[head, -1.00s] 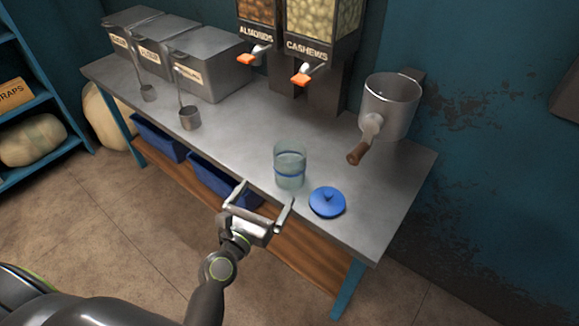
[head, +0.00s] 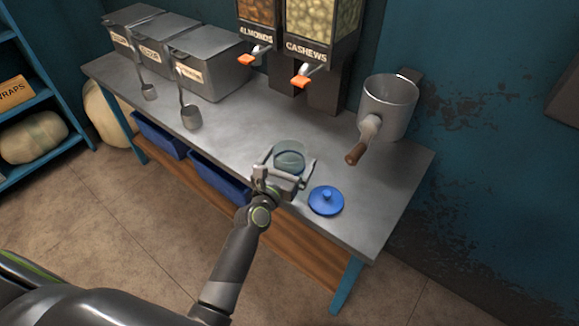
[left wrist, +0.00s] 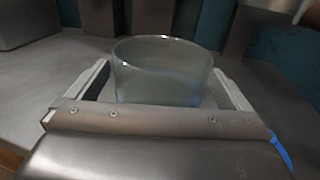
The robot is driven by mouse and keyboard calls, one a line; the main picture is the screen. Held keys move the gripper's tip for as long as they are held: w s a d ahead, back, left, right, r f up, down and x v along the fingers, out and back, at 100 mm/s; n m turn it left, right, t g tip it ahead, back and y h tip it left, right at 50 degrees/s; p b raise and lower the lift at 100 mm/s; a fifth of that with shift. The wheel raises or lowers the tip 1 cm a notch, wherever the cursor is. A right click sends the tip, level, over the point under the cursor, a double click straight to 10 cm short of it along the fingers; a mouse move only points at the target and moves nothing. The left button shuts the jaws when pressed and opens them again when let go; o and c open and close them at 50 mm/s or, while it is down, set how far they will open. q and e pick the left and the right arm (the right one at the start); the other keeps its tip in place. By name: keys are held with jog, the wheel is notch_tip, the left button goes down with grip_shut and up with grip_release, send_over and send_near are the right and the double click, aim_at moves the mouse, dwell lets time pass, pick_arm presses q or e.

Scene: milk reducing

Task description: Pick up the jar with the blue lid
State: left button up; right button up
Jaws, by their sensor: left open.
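The glass jar (head: 289,156) stands upright and open-topped near the front edge of the counter. Its blue lid (head: 326,200) lies on the counter to the right of it, off the jar. My left gripper (head: 292,165) is open, with one finger on either side of the jar. In the left wrist view the jar (left wrist: 162,70) stands between the two spread fingers, its lower part hidden by the gripper body. A bit of blue shows at the lower right of that view. My right gripper is not in view.
A metal pot with a wooden handle (head: 388,105) is at the right of the counter (head: 235,130). Nut dispensers (head: 318,30) stand behind the jar. Metal bins (head: 210,65) and two scoops are at the left. Blue crates (head: 220,180) sit on the lower shelf.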

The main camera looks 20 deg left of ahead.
pick_arm(q)
jog(key=shift+w, duration=0.35)
jog(key=shift+c, duration=0.3)
jog(key=c, duration=1)
jog(key=shift+c, duration=0.2)
